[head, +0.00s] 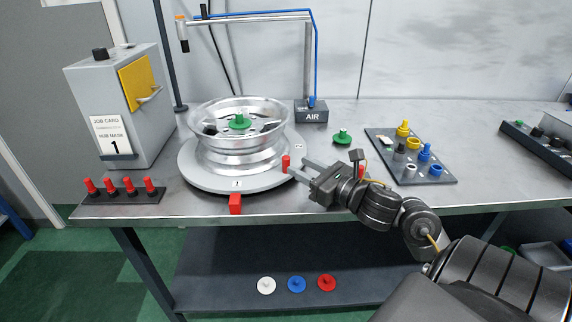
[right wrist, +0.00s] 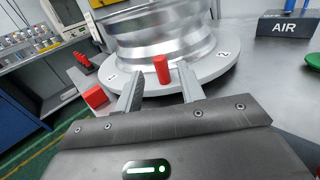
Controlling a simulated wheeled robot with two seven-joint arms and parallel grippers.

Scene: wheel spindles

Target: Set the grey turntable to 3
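The grey turntable (head: 205,180) sits on the bench with a silver wheel rim (head: 240,150) on it. Its label 1 faces the front, near a red block (head: 235,204) at the bench edge; label 2 is at the right side. A red peg (head: 286,163) stands up at the turntable's right front edge. My right gripper (head: 294,166) is open at that edge. In the right wrist view the red peg (right wrist: 161,70) appears between the spread fingers (right wrist: 160,88), with no clear contact. The red block (right wrist: 95,97) is left of them. My left gripper is not in view.
A green-knobbed disc (head: 239,122) sits in the rim. A grey cabinet (head: 85,75) and a rack of red pegs (head: 120,197) are left. An AIR box (head: 305,115), a green piece (head: 341,137) and a parts tray (head: 395,170) are right.

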